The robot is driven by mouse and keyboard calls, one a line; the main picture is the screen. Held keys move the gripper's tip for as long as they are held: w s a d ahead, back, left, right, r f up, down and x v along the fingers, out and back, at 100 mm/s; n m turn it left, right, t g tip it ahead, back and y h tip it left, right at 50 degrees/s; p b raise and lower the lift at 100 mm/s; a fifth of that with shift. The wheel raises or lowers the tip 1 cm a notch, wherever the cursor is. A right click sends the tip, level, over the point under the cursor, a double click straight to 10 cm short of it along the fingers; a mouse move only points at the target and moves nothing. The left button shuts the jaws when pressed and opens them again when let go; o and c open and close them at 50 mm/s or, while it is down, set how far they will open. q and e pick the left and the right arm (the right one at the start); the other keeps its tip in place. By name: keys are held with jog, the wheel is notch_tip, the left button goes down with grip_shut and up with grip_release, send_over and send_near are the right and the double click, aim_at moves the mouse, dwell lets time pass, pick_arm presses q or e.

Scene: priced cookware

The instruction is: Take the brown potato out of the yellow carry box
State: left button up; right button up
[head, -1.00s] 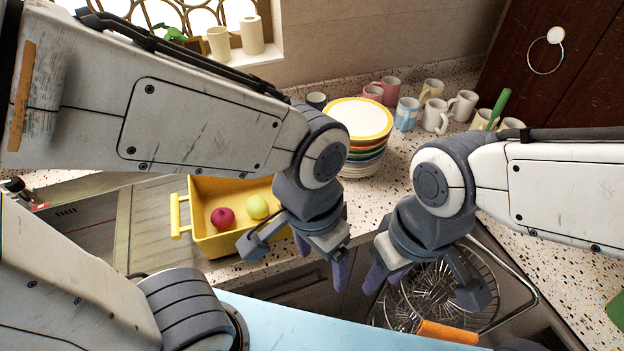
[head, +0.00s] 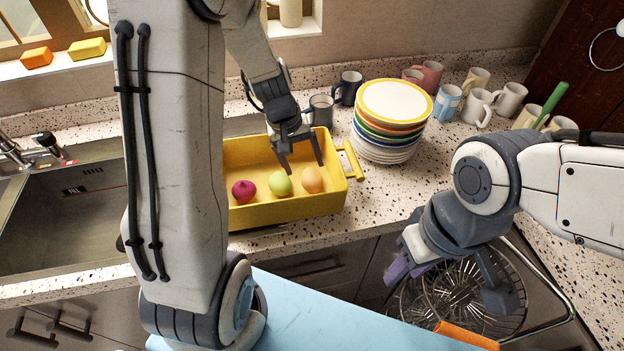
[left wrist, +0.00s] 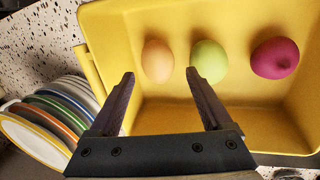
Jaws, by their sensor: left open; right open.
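The yellow carry box (head: 290,211) stands on the counter, and its wall also shows in the left wrist view (left wrist: 165,119). In it lie a tan-orange rounded item (head: 312,179), the one nearest a brown potato, a green round one (head: 280,184) and a magenta one (head: 244,191). The tan item also shows in the left wrist view (left wrist: 157,61). My left gripper (head: 304,170) points down over the box, open and empty, its fingertips close to the tan item, which appears between them in the left wrist view. My right gripper (head: 440,278) is open and empty, over the wire basket.
A stack of plates (head: 388,120) stands just right of the box, with several mugs (head: 478,106) behind. A dark mug (head: 321,111) is behind the box's right end. The sink (head: 75,215) is at left. A wire basket (head: 460,297) is at lower right.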

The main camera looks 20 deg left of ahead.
aim_at(310, 176)
pick_arm(q)
jog(key=shift+x, duration=1.15)
jog(key=x, duration=0.4)
jog(key=shift+w+d+f, duration=0.1)
jog(key=shift+w+d, duration=0.05)
jog(key=shift+w, duration=0.05)
jog(key=c, duration=1.3)
jog(key=shift+o, duration=0.2)
jog(key=v, duration=0.3)
jog(key=d+v, duration=0.1)
jog(key=v, duration=0.2)
jog(key=w+d+p+v, duration=0.1)
jog(key=v, duration=0.3)
